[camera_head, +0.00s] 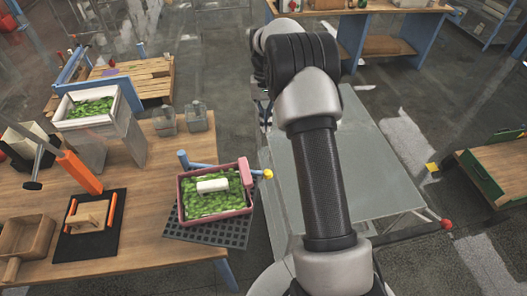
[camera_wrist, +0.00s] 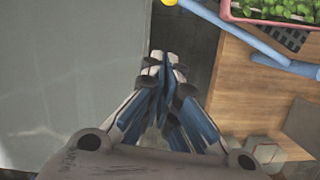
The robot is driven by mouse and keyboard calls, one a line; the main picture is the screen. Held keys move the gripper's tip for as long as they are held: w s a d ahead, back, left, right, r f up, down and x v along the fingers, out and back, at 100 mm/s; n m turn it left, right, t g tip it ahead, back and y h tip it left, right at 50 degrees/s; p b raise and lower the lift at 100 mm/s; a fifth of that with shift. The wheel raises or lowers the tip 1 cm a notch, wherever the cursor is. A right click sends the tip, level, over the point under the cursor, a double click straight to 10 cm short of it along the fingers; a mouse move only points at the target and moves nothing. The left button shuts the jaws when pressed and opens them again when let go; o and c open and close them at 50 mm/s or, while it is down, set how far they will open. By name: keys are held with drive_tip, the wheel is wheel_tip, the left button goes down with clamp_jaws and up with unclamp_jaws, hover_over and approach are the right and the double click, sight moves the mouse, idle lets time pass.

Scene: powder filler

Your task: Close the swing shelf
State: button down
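No part is labelled as the swing shelf, and I cannot tell for sure which part it is. A flat grey panel (camera_head: 385,170) lies right of the wooden bench, with a dark bar and a red knob (camera_head: 446,224) at its near right corner. A blue bar (camera_head: 200,166) with a yellow knob (camera_head: 268,174) runs behind the pink-rimmed bin (camera_head: 215,212). The wrist view shows the blue bar (camera_wrist: 240,38) at upper right and the grey panel (camera_wrist: 60,75) at left. My gripper (camera_wrist: 160,62) is shut and empty, its fingertips together; it is hidden in the head view.
The wooden bench (camera_head: 155,190) carries a green-filled hopper (camera_head: 95,108), an orange-handled tool (camera_head: 78,170), a wooden box (camera_head: 25,238) and clear containers (camera_head: 197,118). A green-edged wooden table (camera_head: 500,170) stands right. Open floor lies between it and the panel.

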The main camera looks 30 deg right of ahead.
drive_tip(key=s+a+f, duration=0.2)
drive_tip(key=s+f, duration=0.3)
drive_tip(key=f, duration=0.5)
drive_tip(key=shift+s+a+f+b, duration=0.25)
drive_tip(key=shift+s+f+b, duration=0.05)
drive_tip(key=shift+s+b, duration=0.1)
